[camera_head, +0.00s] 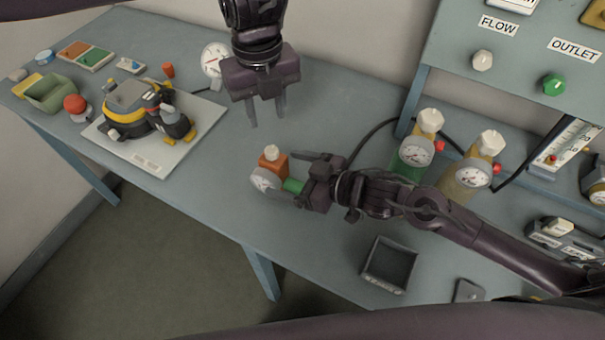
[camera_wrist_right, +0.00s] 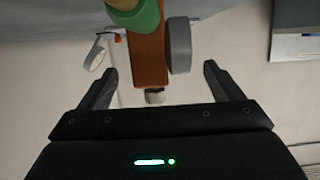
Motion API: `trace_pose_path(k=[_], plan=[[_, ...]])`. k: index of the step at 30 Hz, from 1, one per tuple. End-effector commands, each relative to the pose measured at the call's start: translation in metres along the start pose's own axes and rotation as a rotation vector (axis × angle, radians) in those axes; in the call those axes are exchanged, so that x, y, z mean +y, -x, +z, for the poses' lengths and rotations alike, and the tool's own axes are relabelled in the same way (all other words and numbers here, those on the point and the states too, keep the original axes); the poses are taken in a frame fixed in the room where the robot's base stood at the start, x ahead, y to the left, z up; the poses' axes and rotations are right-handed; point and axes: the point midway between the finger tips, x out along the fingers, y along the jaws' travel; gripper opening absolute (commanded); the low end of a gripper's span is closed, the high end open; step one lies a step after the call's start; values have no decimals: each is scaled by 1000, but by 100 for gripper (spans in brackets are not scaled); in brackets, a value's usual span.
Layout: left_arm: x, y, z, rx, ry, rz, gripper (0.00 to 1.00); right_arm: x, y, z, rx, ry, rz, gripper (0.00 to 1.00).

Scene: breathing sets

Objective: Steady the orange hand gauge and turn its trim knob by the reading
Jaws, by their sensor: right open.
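The orange hand gauge (camera_head: 273,164) stands near the table's front edge, with a round grey-rimmed dial (camera_head: 263,181), a pale knob (camera_head: 272,151) on top and a green part (camera_head: 293,186) on its right. My right gripper (camera_head: 299,180) is open at the green part's side, one finger on either side of it in the picture. In the right wrist view the orange body (camera_wrist_right: 147,62) and the dial's grey rim (camera_wrist_right: 179,45) show between the open fingers (camera_wrist_right: 160,68); contact cannot be told. My left gripper (camera_head: 267,119) is open and empty, above and behind the gauge. The dial reading is too small to read.
Two gauged cylinders, one green (camera_head: 407,166) and one tan (camera_head: 461,183), stand right of the gauge. An empty dark tray (camera_head: 369,275) lies at the front right. A breathing set (camera_head: 135,97) sits on a pale board at left.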

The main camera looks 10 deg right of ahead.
Motion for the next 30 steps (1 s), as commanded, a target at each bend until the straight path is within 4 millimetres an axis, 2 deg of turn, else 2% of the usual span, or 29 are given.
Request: trace_pose_path(k=[3,9,20,30], plan=[[0,0,0,0,0,0,36,0,-20,-2,3,-1,-1,86],[0,0,0,0,0,0,36,0,-40,0,1,1,0,86],[0,0,0,0,0,0,36,-1,-45,0,0,2,-1,86],[0,0,0,0,0,0,36,-1,-45,0,0,2,-1,42]])
